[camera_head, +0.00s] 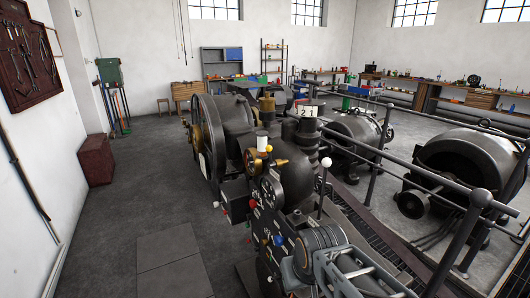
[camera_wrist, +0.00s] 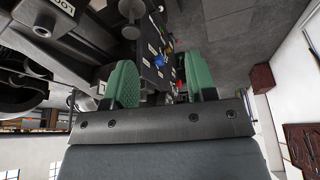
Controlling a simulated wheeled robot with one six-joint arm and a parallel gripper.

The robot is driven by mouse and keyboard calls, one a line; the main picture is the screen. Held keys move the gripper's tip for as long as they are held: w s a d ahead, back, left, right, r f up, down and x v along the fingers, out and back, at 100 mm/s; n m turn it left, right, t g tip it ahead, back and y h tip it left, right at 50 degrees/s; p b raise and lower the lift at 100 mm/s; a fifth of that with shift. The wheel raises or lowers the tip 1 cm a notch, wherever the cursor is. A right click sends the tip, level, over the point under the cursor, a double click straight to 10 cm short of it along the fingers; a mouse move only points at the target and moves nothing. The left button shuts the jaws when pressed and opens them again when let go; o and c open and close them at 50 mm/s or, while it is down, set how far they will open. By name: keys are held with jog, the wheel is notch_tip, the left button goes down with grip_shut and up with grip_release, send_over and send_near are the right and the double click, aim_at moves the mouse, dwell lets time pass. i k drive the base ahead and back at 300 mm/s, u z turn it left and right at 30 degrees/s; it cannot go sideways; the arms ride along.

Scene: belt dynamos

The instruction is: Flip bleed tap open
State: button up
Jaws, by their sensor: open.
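The black dynamo machine (camera_head: 250,140) fills the middle of the head view, with a panel of gauges and small coloured knobs. I cannot tell for certain which fitting is the bleed tap. A blue knob (camera_head: 278,241), a red knob (camera_head: 225,205) and a white ball-topped lever (camera_head: 326,163) show on the machine. In the wrist view, my gripper (camera_wrist: 158,76) has two green fingers apart with nothing between them. Beyond them lie the dark panel and a blue knob (camera_wrist: 158,62). My grey arm hides part of the panel's right side in the head view.
Metal railings (camera_head: 400,165) run along the right, with other large dark machines (camera_head: 455,160) behind them. A red-brown chest (camera_head: 96,158) stands by the left wall. The grey floor (camera_head: 130,205) left of the machine is clear.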

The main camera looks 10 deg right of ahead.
aim_at(272, 165)
jog(key=k, duration=1.3)
jog(key=u, duration=0.7)
jog(key=i, duration=0.65)
jog(key=u, duration=1)
jog(key=i, duration=0.9)
jog(key=z, duration=0.75)
jog(key=i, duration=0.8)
jog(key=z, duration=0.9)
